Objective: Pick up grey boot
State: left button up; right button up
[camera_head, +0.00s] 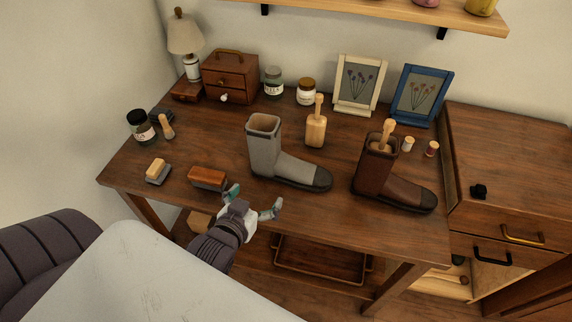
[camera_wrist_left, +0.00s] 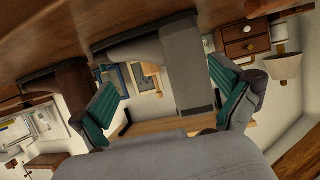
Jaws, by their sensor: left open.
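The grey boot (camera_head: 265,150) stands upright in the middle of the wooden table, its dark toe pointing right. My left gripper (camera_head: 252,203) is at the table's front edge, in front of the boot and apart from it. In the left wrist view the picture is upside down, and the grey boot (camera_wrist_left: 180,70) shows between the two open green-padded fingers (camera_wrist_left: 165,105). The gripper holds nothing. My right gripper is in neither view.
A brown boot (camera_head: 375,175) with a wooden handle in it stands to the right. A brush (camera_head: 208,179) lies left of my gripper. A wooden block tool (camera_head: 316,130) stands behind the grey boot. A small drawer chest (camera_head: 230,78), jars and two picture frames line the back.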

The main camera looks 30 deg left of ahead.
aim_at(260, 137)
pick_arm(q)
notch_tip(260, 137, up, 8)
jog(key=a+f+t+y, duration=0.1)
jog(key=a+t+y, duration=0.1)
jog(key=a+t, duration=0.15)
jog(key=shift+n+t, duration=0.4)
jog(key=shift+t, duration=0.05)
jog(key=x, duration=0.5)
jog(key=d+p+x, duration=0.1)
jog(key=x, duration=0.2)
jog(key=shift+w+r, duration=0.15)
jog(key=shift+r, duration=0.25)
jog(key=x, duration=0.3)
jog(key=p+x, duration=0.1)
jog(key=x, duration=0.1)
jog(key=shift+w+a+f, duration=0.25)
jog(key=shift+w+f, duration=0.05)
jog(key=shift+f, duration=0.1)
jog(key=shift+r, duration=0.1)
jog(key=c, duration=1.7)
